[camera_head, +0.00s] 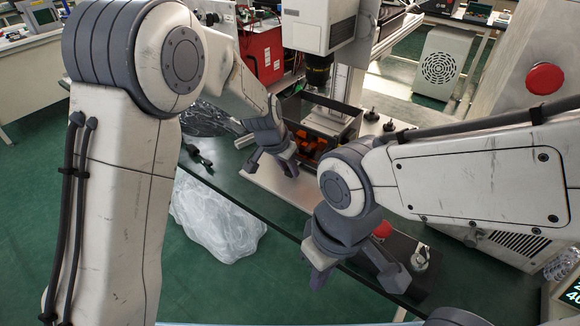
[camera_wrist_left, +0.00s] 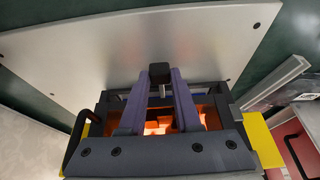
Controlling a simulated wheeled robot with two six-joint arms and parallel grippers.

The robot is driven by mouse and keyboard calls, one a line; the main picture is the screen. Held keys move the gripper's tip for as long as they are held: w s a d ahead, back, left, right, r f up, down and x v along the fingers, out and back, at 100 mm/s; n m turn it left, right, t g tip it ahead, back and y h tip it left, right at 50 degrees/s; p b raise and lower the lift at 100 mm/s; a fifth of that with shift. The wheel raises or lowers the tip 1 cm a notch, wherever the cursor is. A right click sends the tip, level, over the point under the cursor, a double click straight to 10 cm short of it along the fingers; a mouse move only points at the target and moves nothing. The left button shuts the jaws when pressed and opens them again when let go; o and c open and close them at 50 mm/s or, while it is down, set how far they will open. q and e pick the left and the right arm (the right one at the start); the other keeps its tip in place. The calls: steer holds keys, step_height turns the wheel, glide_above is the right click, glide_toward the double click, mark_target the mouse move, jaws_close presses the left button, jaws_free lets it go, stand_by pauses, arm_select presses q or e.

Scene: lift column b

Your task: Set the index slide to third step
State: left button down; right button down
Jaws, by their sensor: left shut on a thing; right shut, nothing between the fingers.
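My left gripper (camera_head: 291,172) is over the pale plate (camera_head: 262,182), at the front of a dark box with orange inside (camera_head: 320,120). In the left wrist view its two fingers (camera_wrist_left: 159,80) are shut on a small dark block (camera_wrist_left: 160,70), which looks like the knob of the index slide. The box's black frame (camera_wrist_left: 224,98) and orange interior show behind and between the fingers. The slide's steps cannot be made out, and the head view hides the block. My right gripper (camera_head: 318,268) is shut and empty, hanging beside a dark base with a red button (camera_head: 382,229).
A silver padlock-like part (camera_head: 420,258) stands on the dark base at right. A small dark tool (camera_head: 196,153) and a translucent plastic bag (camera_head: 215,215) are to the left. Bare plate (camera_wrist_left: 110,50) lies beyond the fingers.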

arm_select(q)
steer(key=shift+w+a+b, duration=0.55)
steer(key=shift+w+a, duration=0.35)
steer(key=shift+a, duration=0.2)
steer(key=shift+w+a, duration=0.1)
steer(key=shift+a, duration=0.05)
steer(key=shift+r, duration=0.1)
steer(key=c, duration=0.6)
jaws_free()
steer(key=p+v, duration=0.1)
steer(key=v, duration=0.9)
steer(key=shift+r, duration=0.15)
steer(key=shift+s, duration=0.2)
